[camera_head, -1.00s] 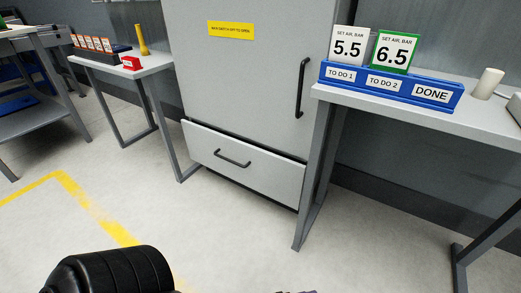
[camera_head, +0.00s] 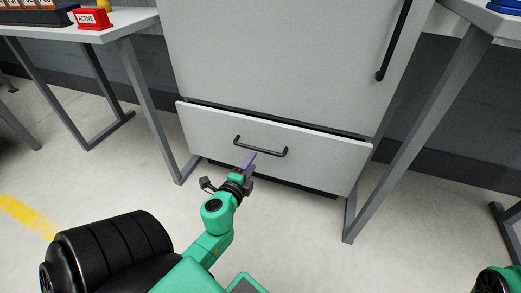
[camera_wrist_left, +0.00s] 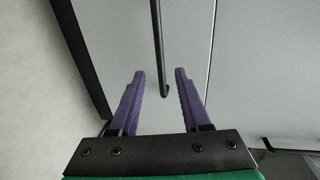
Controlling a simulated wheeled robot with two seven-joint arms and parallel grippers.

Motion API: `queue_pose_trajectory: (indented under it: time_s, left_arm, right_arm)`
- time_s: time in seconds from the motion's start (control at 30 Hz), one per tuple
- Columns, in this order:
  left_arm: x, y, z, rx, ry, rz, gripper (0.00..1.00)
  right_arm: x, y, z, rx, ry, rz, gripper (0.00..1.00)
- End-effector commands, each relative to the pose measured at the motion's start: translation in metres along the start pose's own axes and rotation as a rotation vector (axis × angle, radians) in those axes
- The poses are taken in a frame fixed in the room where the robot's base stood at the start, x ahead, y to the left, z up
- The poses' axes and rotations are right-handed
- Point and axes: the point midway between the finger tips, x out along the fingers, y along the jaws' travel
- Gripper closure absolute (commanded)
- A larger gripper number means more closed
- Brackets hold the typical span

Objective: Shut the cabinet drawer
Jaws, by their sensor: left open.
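The grey cabinet drawer (camera_head: 310,160) stands a little out from the cabinet (camera_head: 270,60), with a dark gap along its top edge. Its black bar handle (camera_head: 262,150) is on the drawer front; in the left wrist view the handle (camera_wrist_left: 157,40) runs down and its end shows between my fingers. My left gripper (camera_head: 250,161) has purple fingers and is open and empty, just in front of the drawer near the handle's lower side. It also shows open in the left wrist view (camera_wrist_left: 160,76). I cannot tell whether it touches the drawer. My right gripper is out of view.
A table (camera_head: 115,22) with a red ACTIVE block (camera_head: 92,18) stands left of the cabinet. Another table's grey leg (camera_head: 415,130) rises close to the drawer's right end. The upper door handle (camera_head: 394,40) hangs above right. Floor before the drawer is clear.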

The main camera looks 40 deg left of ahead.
Motion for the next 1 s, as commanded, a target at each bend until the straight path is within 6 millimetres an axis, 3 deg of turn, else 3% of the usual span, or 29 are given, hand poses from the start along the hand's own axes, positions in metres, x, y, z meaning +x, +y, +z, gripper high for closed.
queue_pose_trajectory:
  time_s: [0.1,0.3,0.43,0.67,0.8,1.0]
  left_arm:
    - [0.035,-0.001,-0.001,0.003,0.002,-0.004,0.53]
    - [0.078,0.002,-0.001,-0.001,0.001,-0.002,0.53]
    - [0.089,0.001,0.0,-0.002,0.0,0.0,0.53]
    - [0.09,0.001,0.0,-0.003,0.0,0.001,0.53]
    - [0.089,0.001,0.0,-0.003,0.001,0.001,1.0]
    - [0.089,0.001,0.0,-0.003,0.001,0.001,1.0]
  right_arm:
    - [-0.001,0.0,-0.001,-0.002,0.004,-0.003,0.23]
    - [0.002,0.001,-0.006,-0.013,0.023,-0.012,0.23]
    - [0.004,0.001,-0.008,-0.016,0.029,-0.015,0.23]
    - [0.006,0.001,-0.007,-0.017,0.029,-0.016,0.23]
    - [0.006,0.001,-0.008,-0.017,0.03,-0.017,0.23]
    - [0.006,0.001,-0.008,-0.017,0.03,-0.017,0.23]
